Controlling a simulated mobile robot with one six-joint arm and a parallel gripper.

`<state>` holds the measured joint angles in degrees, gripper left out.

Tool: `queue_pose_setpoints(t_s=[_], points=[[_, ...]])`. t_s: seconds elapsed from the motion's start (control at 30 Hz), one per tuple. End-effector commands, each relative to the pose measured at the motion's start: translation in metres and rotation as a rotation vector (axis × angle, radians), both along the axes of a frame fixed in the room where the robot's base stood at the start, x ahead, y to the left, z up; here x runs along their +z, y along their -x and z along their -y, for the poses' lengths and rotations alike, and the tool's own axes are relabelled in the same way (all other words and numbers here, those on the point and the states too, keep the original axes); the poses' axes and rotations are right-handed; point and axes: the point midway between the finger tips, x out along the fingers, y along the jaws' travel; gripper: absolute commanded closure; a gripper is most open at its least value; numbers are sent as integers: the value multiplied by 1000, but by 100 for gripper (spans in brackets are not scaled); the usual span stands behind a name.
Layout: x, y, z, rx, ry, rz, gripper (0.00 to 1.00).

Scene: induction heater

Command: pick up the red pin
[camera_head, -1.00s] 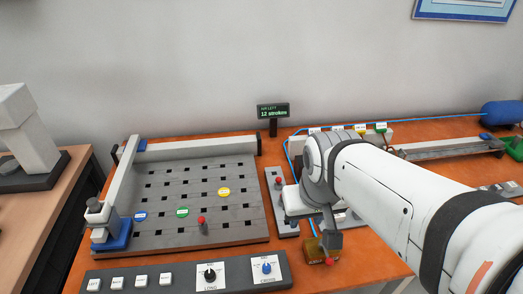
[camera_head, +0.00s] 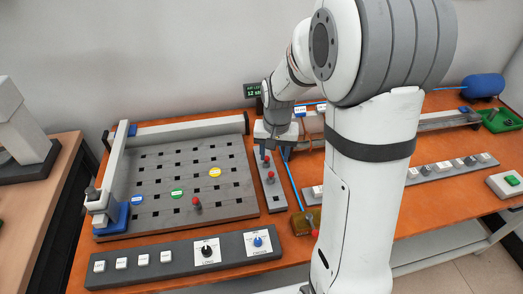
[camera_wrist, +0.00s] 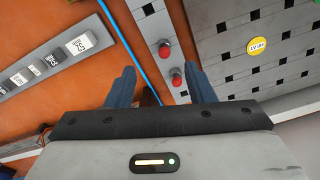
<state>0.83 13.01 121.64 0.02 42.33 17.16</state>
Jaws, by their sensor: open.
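Two red-topped pins stand in a narrow grey strip: a rear red pin (camera_head: 265,157) and a nearer red pin (camera_head: 270,174). Both show in the wrist view, one farther out (camera_wrist: 165,51) and one close to the right finger (camera_wrist: 176,75). Another red pin (camera_head: 197,202) stands in the perforated grey board (camera_head: 150,218). My gripper (camera_head: 274,138) is above the rear end of the strip. In the wrist view its two blue fingers (camera_wrist: 158,75) are apart with nothing held. Whether a finger touches a pin, I cannot tell.
A brass-coloured box (camera_head: 302,223) with a red-tipped lever stands in front of the strip. A control panel (camera_head: 185,258) lies along the front left. A blue hose (camera_wrist: 143,65) runs beside the strip.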

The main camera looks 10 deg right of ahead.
Motion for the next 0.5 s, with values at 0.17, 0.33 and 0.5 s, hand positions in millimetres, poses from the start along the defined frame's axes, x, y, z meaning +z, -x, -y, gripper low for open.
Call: queue_pose_setpoints(t_s=[0.17,0.33,0.5], points=[[-29,-27,-1,-57,-2,-40,51],[-45,-37,-1,-81,-3,-53,51],[-63,-37,-1,-84,-3,-56,51]])
